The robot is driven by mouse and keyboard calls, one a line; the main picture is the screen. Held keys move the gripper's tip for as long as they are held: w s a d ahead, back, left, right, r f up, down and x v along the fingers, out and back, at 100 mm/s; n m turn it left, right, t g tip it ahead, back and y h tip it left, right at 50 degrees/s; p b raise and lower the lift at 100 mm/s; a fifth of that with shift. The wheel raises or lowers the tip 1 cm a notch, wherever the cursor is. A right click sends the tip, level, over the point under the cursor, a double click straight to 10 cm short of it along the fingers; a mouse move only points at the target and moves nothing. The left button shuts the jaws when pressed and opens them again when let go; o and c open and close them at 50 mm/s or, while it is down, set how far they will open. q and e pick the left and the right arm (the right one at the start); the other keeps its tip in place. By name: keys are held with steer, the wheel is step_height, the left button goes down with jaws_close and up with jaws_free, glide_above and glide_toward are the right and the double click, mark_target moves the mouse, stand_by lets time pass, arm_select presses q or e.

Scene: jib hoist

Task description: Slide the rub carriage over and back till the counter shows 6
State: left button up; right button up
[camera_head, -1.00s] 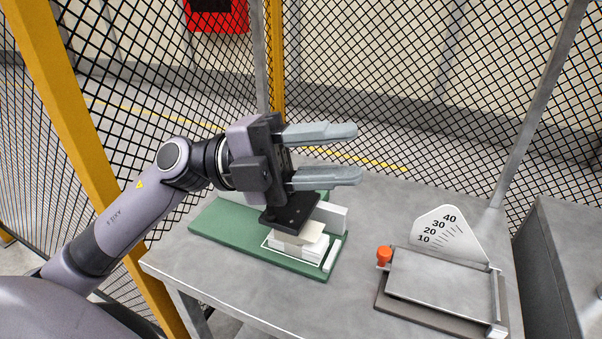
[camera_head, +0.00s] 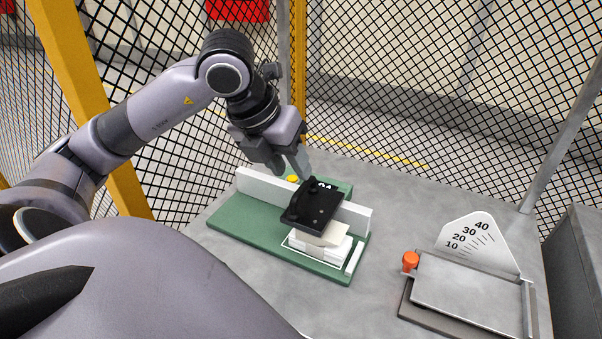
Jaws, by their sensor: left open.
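The rub carriage, a black plate (camera_head: 313,207) with a raised grip, sits at the right part of a green base (camera_head: 240,222). It lies over a pale block (camera_head: 322,238) and crosses a long white rail (camera_head: 262,186). Behind it a dark counter (camera_head: 325,184) shows white digits, partly hidden; I cannot read them surely. A yellow button (camera_head: 292,179) is just left of the counter. My left gripper (camera_head: 289,170) is open, pointing down behind and above the rail, near the button. It appears empty and apart from the carriage. My right gripper is out of view.
A metal plate device (camera_head: 465,293) with an orange knob (camera_head: 410,261) and a white scale (camera_head: 478,240) stands at the right of the grey table (camera_head: 395,195). Mesh fencing (camera_head: 400,100) runs behind, with a yellow post (camera_head: 85,105) at left. A grey box (camera_head: 578,260) is far right.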

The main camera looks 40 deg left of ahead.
mark_target(302, 185)
arm_select(q)
steer(key=shift+x, duration=2.2)
jaws_close()
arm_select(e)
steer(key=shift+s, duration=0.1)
